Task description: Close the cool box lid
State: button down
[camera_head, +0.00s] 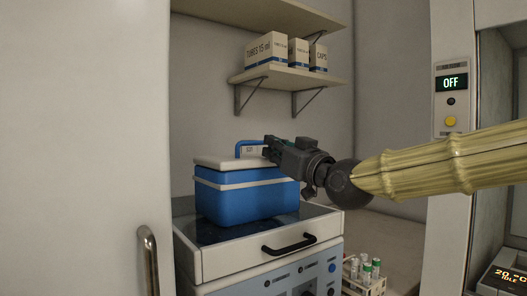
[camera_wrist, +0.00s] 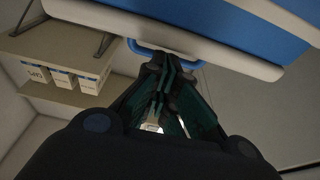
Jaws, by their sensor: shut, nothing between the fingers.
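The cool box (camera_head: 245,203) is blue with a pale band and stands on a worktop. Its white lid (camera_head: 222,161) lies about level over the box top. I cannot tell whether it is fully seated. A blue handle (camera_head: 238,148) rises at the lid, partly hidden by my gripper. My gripper (camera_head: 270,150) is shut and empty at the lid's right part, close to the handle. In the wrist view my gripper's fingertips (camera_wrist: 163,60) are together just by the blue handle (camera_wrist: 136,47). I cannot tell whether they touch it.
The box stands on a drawer unit (camera_head: 255,262) with a black handle. Shelves with white cartons (camera_head: 266,50) hang above and behind. A rack of tubes (camera_head: 366,270) stands low at the right. A white door (camera_head: 80,150) fills the left. An OFF panel (camera_head: 450,95) is at the right.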

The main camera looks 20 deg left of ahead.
jog(key=shift+f+b, duration=0.3)
jog(key=shift+f, duration=0.2)
jog(key=shift+f, duration=0.2)
